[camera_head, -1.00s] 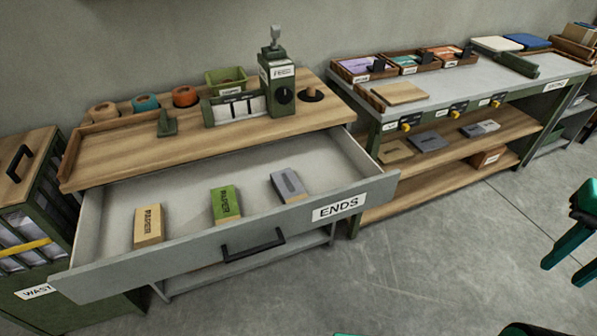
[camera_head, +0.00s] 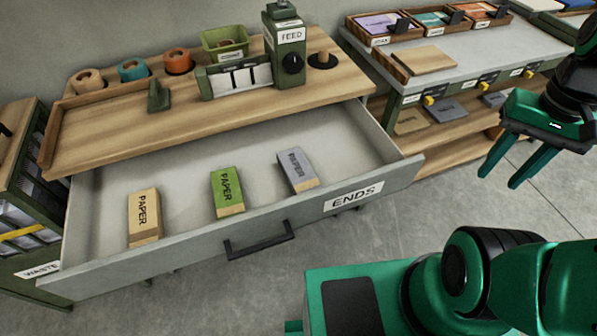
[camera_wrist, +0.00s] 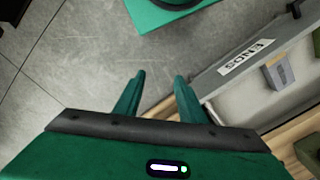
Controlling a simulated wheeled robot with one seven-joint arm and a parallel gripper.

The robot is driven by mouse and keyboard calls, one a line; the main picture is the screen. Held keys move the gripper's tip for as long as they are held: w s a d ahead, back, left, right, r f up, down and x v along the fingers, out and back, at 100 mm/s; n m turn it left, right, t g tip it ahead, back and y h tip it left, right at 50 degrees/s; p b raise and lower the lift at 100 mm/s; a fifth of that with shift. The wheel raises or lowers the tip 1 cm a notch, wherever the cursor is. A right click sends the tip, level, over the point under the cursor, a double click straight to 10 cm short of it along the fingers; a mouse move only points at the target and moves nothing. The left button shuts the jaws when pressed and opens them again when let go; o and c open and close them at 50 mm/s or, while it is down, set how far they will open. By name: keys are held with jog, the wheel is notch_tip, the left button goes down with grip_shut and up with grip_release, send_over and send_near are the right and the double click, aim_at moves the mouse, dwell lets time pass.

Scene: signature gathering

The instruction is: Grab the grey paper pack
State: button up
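The grey paper pack (camera_head: 298,170) lies in the open drawer (camera_head: 262,152) labelled ENDS, at the right of three packs. It also shows in the wrist view (camera_wrist: 279,72) at the right edge. A green paper pack (camera_head: 227,192) lies in the middle and a tan one (camera_head: 144,216) at the left. My gripper (camera_head: 504,172) is at the right of the head view, above the floor and to the right of the drawer. In the wrist view its two fingers (camera_wrist: 157,98) are apart with nothing between them.
The drawer's front panel with a black handle (camera_head: 259,241) faces me. The wooden bench top (camera_head: 215,115) overhangs the drawer's back. A second bench (camera_head: 455,70) with trays and shelves stands at the right. A waste bin (camera_head: 25,210) stands at the left.

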jog(key=o, duration=0.5)
jog(key=shift+s+r, duration=0.2)
jog(key=shift+s, duration=0.1)
jog(key=o, duration=0.4)
jog(key=w+a+n, duration=0.1)
jog(key=w+a, duration=0.1)
jog(key=w, duration=0.1)
jog(key=w+a+f+n, duration=0.1)
jog(key=w+a, duration=0.1)
jog(key=w, duration=0.2)
jog(key=w+a+n, duration=0.1)
jog(key=w+a, duration=0.1)
jog(key=w, duration=0.1)
jog(key=shift+w+a+f+h, duration=0.15)
jog(key=shift+w+a+h, duration=0.15)
jog(key=shift+a, duration=0.05)
jog(key=n, duration=0.7)
send_over(299, 170)
notch_tip(299, 170, down, 10)
jog(key=f, duration=0.5)
jog(key=shift+s+a+f, duration=0.2)
jog(key=shift+f, duration=0.05)
jog(key=shift+w+d+f, duration=0.1)
jog(key=shift+w+f, duration=0.05)
jog(key=shift+f, duration=1.3)
jog(key=shift+w+d+f, duration=0.1)
jog(key=shift+f, duration=1.3)
